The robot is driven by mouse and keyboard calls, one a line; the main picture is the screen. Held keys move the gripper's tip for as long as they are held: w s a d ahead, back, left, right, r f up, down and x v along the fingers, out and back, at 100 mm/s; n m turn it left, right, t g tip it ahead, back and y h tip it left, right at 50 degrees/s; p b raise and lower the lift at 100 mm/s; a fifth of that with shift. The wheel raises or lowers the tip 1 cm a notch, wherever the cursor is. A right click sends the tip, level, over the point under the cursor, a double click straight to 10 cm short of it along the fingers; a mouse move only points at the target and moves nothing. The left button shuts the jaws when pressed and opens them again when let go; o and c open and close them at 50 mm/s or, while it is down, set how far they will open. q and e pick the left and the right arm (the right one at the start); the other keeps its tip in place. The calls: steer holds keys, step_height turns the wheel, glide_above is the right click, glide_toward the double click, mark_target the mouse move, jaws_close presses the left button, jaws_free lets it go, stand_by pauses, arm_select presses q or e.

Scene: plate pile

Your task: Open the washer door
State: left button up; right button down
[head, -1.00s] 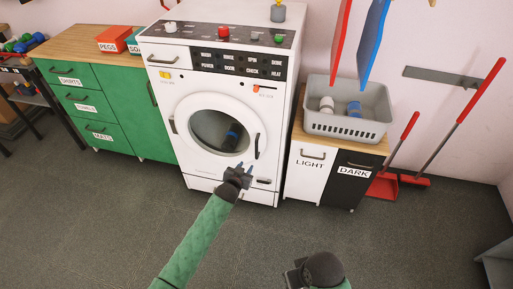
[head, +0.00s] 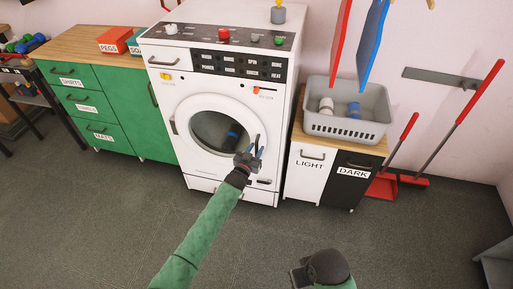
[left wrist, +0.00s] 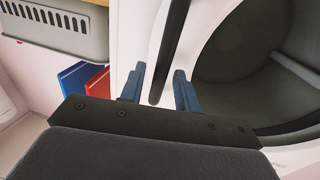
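The white washer (head: 190,84) stands against the back wall. Its round door (head: 184,125) looks shut, with a dark glass and something blue behind it. A black vertical handle (head: 257,143) is at the right side of the door. My left gripper (head: 249,158) is at this handle, open. In the left wrist view the handle (left wrist: 169,50) runs between the two blue fingers of the left gripper (left wrist: 159,84), with a gap at each side. My right gripper (head: 299,272) is low in the head view, away from the washer; its fingers cannot be made out.
A grey basket (head: 347,122) stands on the low cabinet (head: 306,172) right of the washer. Green drawers (head: 75,98) stand on the left. A red dustpan and brush (head: 383,186) lean at the right. The floor (head: 110,220) in front is clear.

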arm_select(q)
steer(key=shift+w+d, duration=0.3)
steer(key=shift+w, duration=0.1)
jaws_close()
steer(key=shift+s+a, duration=0.1)
